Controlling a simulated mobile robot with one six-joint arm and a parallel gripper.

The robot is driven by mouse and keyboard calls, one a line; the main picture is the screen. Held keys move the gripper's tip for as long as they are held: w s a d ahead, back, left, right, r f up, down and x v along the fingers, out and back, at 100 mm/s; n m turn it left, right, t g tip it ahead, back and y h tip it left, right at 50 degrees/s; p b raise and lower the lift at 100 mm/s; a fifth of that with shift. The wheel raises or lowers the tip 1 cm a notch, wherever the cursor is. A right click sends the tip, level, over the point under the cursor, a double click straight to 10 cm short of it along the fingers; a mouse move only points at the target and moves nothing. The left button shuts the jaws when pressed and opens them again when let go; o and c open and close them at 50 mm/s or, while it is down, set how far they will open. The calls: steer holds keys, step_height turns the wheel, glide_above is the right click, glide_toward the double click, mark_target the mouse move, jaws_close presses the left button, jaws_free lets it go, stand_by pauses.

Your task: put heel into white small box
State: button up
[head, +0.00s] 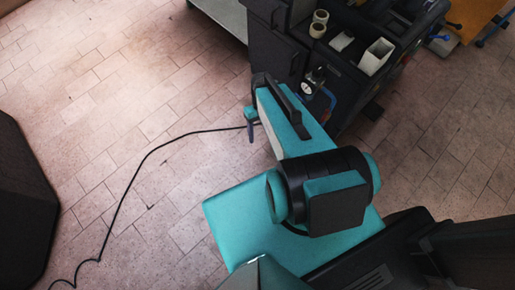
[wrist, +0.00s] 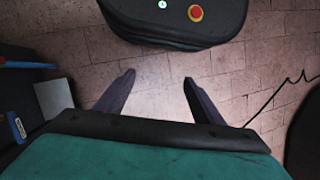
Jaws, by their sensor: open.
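A small white open-topped box (head: 376,56) stands on the dark machine at the upper right of the head view. I cannot make out a heel with certainty in either view. My gripper (wrist: 158,77) is open in the wrist view, its two dark fingers spread with only brick floor between them. It is apart from the white box, and in the head view my teal arm largely hides it.
The dark machine (head: 277,50) has pale round cups (head: 318,26) and a flat pale piece (head: 341,40) on top, and a gauge (head: 307,88) at its front. A black cable (head: 150,153) crosses the brick floor. Floor at left is mostly clear.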

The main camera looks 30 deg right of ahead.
steer(key=s+a+f+h, duration=0.1)
steer(key=s+a+f, duration=0.1)
steer(key=s, duration=0.3)
steer(key=s+a+f+g, duration=0.1)
steer(key=s+a+f, duration=0.1)
steer(key=s+a, duration=0.2)
steer(key=shift+s+a+f+h, duration=0.35)
steer(key=shift+s+f+h, duration=0.05)
steer(key=shift+s, duration=0.4)
steer(key=c, duration=0.8)
steer(key=shift+d, duration=0.15)
